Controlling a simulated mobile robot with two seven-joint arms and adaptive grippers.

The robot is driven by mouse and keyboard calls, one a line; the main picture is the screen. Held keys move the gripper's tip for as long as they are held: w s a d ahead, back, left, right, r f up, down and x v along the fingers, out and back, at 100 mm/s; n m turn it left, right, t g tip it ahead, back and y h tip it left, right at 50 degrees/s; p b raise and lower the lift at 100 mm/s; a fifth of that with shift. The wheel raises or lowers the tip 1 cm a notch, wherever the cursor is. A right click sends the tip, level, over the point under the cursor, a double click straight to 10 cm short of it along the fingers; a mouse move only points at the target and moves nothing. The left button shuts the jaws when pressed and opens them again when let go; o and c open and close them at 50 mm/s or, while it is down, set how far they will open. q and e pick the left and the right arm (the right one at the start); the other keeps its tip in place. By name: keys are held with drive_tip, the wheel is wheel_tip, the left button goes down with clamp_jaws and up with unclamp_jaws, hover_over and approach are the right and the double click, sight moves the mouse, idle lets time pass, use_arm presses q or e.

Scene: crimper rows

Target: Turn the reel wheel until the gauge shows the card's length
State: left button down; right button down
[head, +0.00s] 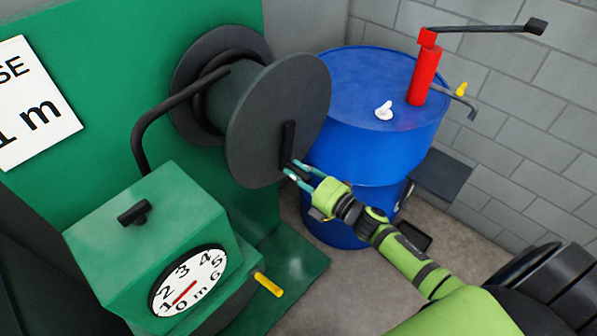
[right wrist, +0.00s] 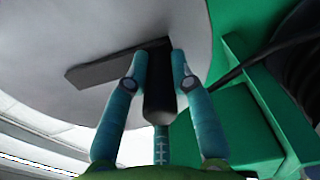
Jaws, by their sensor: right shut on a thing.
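The dark reel wheel (head: 275,120) stands in front of the green wall panel. Its crank arm (head: 288,143) is on the outer disc and also shows in the right wrist view (right wrist: 105,65). My right gripper (head: 299,174) is shut on the dark crank handle (right wrist: 158,95) at the disc's lower right. The round gauge (head: 205,270) is on the green box; its red needle points lower left, near 0 and 1, exact reading unclear. The white card (head: 35,100) shows "SE" and "1 m", cut off by the left edge. My left gripper is out of view.
A blue drum (head: 370,140) with a red hand pump (head: 424,75) stands right of the reel. A dark hose (head: 160,110) runs from the reel to the green box (head: 130,225). A yellow nozzle (head: 268,284) sticks out of the box. A grey block wall is behind.

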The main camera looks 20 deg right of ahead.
drive_tip(key=shift+f, duration=0.1)
drive_tip(key=c, duration=1.1)
unclamp_jaws()
drive_tip(key=shift+o, duration=0.2)
drive_tip(key=v, duration=1.2)
